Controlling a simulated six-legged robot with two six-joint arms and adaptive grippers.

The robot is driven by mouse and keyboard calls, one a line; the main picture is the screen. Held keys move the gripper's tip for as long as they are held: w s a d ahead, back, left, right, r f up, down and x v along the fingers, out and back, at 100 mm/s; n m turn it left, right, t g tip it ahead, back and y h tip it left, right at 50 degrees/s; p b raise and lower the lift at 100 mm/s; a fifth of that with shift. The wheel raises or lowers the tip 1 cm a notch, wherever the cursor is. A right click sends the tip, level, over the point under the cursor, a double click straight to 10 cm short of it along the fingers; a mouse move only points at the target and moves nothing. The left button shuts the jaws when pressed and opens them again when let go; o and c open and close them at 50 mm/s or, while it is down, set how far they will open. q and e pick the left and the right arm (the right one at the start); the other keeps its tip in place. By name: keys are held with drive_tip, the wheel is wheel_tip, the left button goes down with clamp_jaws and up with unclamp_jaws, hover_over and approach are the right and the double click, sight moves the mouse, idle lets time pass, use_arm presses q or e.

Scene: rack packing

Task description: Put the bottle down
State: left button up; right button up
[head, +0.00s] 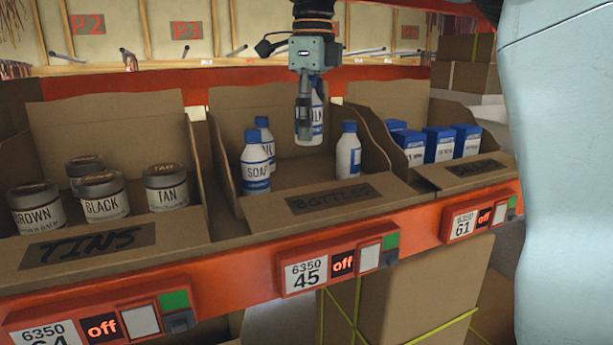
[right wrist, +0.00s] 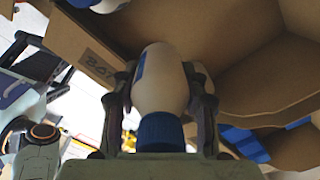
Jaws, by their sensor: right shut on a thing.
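My right gripper (head: 304,118) points down over the cardboard box marked BOTTLES (head: 300,222). It is shut on a white bottle with a blue cap and blue-edged label (head: 317,118). In the right wrist view the fingers (right wrist: 160,100) sit on both sides of this bottle (right wrist: 158,75), cap toward the palm. The bottle hangs upright, its base above the box floor. In the box stand a SOAP bottle (head: 255,168) and another bottle (head: 265,137) behind it at left, and one bottle (head: 348,155) at right. My left gripper is not in view.
A box of tins (head: 100,262) is on the left, and a box of blue-and-white cartons (head: 470,180) is on the right. The orange shelf edge (head: 240,262) carries number tags reading off. Box floor shows between the left bottles and the right one.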

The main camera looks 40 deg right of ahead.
drive_tip(key=f, duration=0.4)
drive_tip(key=w+f, duration=0.1)
drive_tip(key=f, duration=0.2)
drive_tip(key=shift+a, duration=0.3)
drive_tip(key=shift+s+f, duration=0.25)
drive_tip(key=shift+f, duration=0.1)
drive_tip(key=shift+s+d+f, duration=0.15)
drive_tip(key=shift+d+f, duration=0.05)
drive_tip(key=shift+d, duration=0.2)
drive_tip(key=shift+w+f, duration=0.15)
drive_tip(key=shift+w, duration=0.15)
drive_tip(key=o, duration=0.8)
drive_tip(key=shift+w+a, duration=0.15)
drive_tip(key=shift+a, duration=0.05)
drive_tip(key=shift+o, duration=1.4)
drive_tip(key=shift+a, duration=0.2)
drive_tip(key=shift+o, duration=0.7)
drive_tip(key=shift+s+d, duration=0.2)
drive_tip(key=shift+s, duration=0.15)
drive_tip(key=shift+d, duration=0.15)
drive_tip(key=shift+w+r, duration=0.3)
drive_tip(key=shift+r, duration=0.15)
drive_tip(key=r, duration=1)
drive_tip(key=shift+s+r+p, duration=0.2)
drive_tip(key=shift+p, duration=0.1)
drive_tip(key=shift+w+a+r, duration=0.15)
drive_tip(key=shift+a+r, duration=0.05)
drive_tip(key=shift+r, duration=0.2)
drive_tip(key=shift+s+d+r, duration=0.15)
drive_tip(key=shift+s, duration=0.15)
